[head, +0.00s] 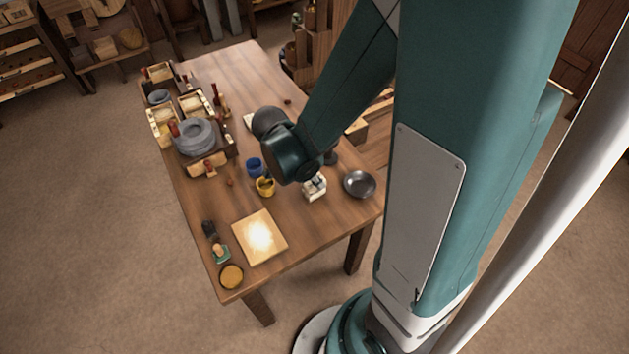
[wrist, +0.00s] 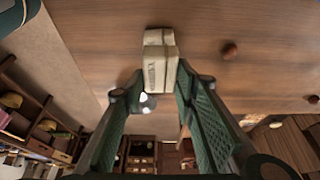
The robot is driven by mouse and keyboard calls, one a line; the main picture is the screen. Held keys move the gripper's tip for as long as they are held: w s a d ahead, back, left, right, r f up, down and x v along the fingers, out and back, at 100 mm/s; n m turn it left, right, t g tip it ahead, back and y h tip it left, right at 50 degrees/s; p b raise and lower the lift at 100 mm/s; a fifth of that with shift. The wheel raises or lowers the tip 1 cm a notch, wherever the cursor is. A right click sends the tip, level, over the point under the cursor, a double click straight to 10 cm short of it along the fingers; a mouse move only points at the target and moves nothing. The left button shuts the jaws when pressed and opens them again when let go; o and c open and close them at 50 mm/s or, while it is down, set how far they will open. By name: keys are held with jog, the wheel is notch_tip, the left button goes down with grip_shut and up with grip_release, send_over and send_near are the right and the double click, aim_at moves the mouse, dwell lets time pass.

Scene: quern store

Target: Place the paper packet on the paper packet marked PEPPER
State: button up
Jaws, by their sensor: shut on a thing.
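In the wrist view a pale paper packet (wrist: 159,72) with a faint, unreadable label sits between the fingertips of my gripper (wrist: 160,84), which is shut on it. A similar pale shape (wrist: 155,37) shows directly beyond its far end. I cannot tell whether that is a second packet or part of the same one, nor whether the two touch. In the head view my arm's dark end covers much of this area. A pale item (head: 249,120) shows beside it, and a pale blocky item (head: 314,189) stands below it. I cannot read PEPPER on either.
The wooden table (head: 220,75) holds a grey quern stone (head: 194,136) among boxes at left, a blue cup (head: 254,167), a yellow cup (head: 265,187), a dark bowl (head: 360,184) and a pale board (head: 259,237). A small brown round thing (wrist: 230,50) lies right of the packet.

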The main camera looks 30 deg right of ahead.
jog(key=shift+f, duration=0.7)
jog(key=shift+f+b, duration=0.2)
jog(key=shift+b, duration=0.1)
jog(key=o, duration=0.8)
jog(key=shift+r, duration=0.25)
jog(key=shift+p+v, duration=1.85)
jog(key=shift+v, duration=4.1)
jog(key=shift+r, duration=0.1)
